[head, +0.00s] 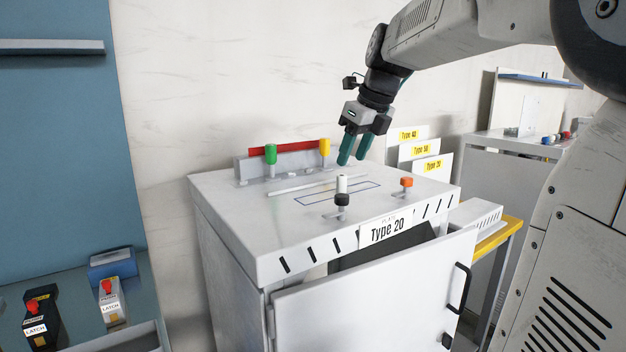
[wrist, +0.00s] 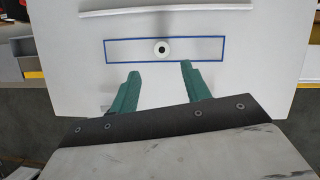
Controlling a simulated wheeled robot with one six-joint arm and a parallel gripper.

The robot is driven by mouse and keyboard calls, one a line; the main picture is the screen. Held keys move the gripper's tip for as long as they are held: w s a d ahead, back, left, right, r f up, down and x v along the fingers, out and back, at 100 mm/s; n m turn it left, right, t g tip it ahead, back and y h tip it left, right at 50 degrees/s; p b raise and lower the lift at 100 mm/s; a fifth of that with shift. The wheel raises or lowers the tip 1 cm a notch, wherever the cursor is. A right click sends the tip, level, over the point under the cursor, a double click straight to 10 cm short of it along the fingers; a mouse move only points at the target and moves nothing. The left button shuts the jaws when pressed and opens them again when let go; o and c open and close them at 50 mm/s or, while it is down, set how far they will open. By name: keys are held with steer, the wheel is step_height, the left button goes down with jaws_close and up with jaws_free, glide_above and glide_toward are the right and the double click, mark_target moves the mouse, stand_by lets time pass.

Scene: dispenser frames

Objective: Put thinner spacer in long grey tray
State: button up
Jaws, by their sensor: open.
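A small white cylinder (head: 342,184), which looks like a spacer, stands upright inside a blue-outlined rectangle on top of the white cabinet. In the wrist view the white ring (wrist: 157,48) with a dark centre sits in the middle of that rectangle. Only one such piece shows, so I cannot compare thickness. My gripper (head: 352,160) is open and empty, above and slightly behind the cylinder. Its green fingers (wrist: 158,78) are apart, with the ring beyond their tips in the wrist view. I cannot tell which thing is the long grey tray.
The cabinet top (head: 235,205) carries a black knob (head: 342,199) just in front of the cylinder, an orange knob (head: 406,182), a pale strip (head: 290,188), and a red bar (head: 292,146) between green and yellow knobs. The cabinet door (head: 375,300) hangs ajar. Latch boxes (head: 112,303) stand lower left.

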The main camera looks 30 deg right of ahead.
mark_target(342, 175)
steer(key=x, duration=0.8)
steer(key=shift+w+d+r, duration=0.15)
steer(key=shift+w+r, duration=0.05)
steer(key=shift+w, duration=0.2)
jaws_close()
